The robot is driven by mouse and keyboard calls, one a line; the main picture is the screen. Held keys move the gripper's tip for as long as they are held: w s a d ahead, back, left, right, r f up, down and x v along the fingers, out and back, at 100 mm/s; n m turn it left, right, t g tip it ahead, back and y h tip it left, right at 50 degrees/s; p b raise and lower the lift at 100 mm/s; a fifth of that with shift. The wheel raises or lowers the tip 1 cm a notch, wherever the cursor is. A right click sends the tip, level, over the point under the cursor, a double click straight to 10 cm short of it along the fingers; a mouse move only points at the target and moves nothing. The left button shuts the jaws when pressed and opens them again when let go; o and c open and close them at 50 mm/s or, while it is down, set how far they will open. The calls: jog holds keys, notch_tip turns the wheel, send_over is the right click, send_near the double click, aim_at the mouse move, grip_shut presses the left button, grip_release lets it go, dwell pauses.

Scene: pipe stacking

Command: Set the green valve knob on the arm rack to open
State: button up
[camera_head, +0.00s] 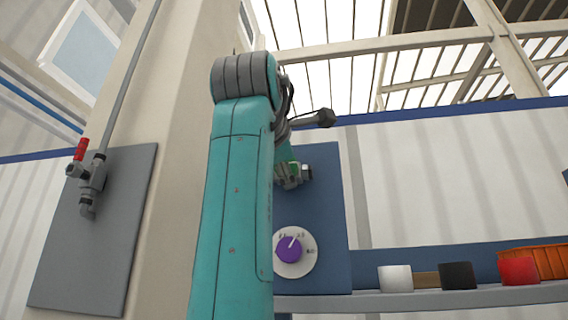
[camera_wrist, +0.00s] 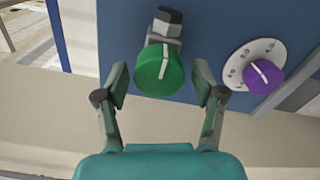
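The green valve knob (camera_wrist: 159,72) shows in the wrist view as a round green disc with a white line on its face, tilted slightly from upright. A grey and black valve body (camera_wrist: 166,24) is behind it on a blue panel. My gripper (camera_wrist: 159,80) is open, with one finger on each side of the knob and a visible gap on both sides. In the head view the green knob (camera_head: 294,167) is a small patch on the blue panel, partly hidden by my arm. My gripper is mostly hidden there.
A purple knob (camera_head: 289,249) on a white dial is close by on the same blue panel (camera_head: 322,215). White, black and red cylinders (camera_head: 457,276) and an orange crate (camera_head: 538,262) stand on a shelf at right. A red-handled valve (camera_head: 81,150) is on a grey panel at left.

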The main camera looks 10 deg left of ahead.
jog(key=s, duration=0.7)
jog(key=shift+s, duration=0.25)
jog(key=shift+a, duration=0.1)
dwell(0.5)
